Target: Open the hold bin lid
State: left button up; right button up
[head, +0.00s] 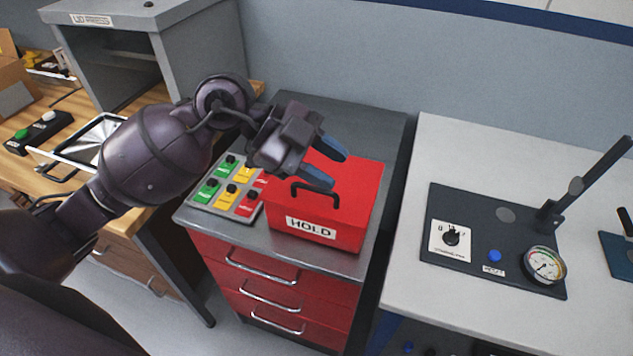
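The red hold bin (358,215) stands on the grey top of a red drawer cabinet, with a "HOLD" label on its front. Its lid (352,178) looks closed and carries a black handle (315,189) near the front edge. My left gripper (331,164) is above the bin's back left part, its two blue-tipped fingers apart with nothing seen between them. The fingers are close to the handle, just above and behind it in the picture; I cannot tell whether they touch the lid. My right gripper is not in view.
A panel with green, yellow and red switches (226,190) lies left of the bin. The cabinet (285,98) has clear room behind the bin. At right, a white table (407,270) holds a dark gauge fixture (480,205) with an upright lever. A wooden bench is at left.

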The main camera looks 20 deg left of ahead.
aim_at(320, 189)
pick_arm(q)
jog(key=w+a+f+n+t+y, duration=0.1)
jog(key=w+a+f+n+y, duration=0.2)
jog(key=a+y, duration=0.4)
jog(key=x, duration=0.5)
jog(key=w+x, duration=0.1)
jog(key=x, duration=0.1)
jog(key=shift+w+d+f+b, duration=0.1)
jog(key=shift+d+f+b, duration=0.05)
jog(key=shift+b, duration=0.25)
jog(key=shift+x, duration=0.8)
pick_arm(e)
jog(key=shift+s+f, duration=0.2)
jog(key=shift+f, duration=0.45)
pick_arm(q)
jog(key=shift+c, duration=0.6)
grip_shut()
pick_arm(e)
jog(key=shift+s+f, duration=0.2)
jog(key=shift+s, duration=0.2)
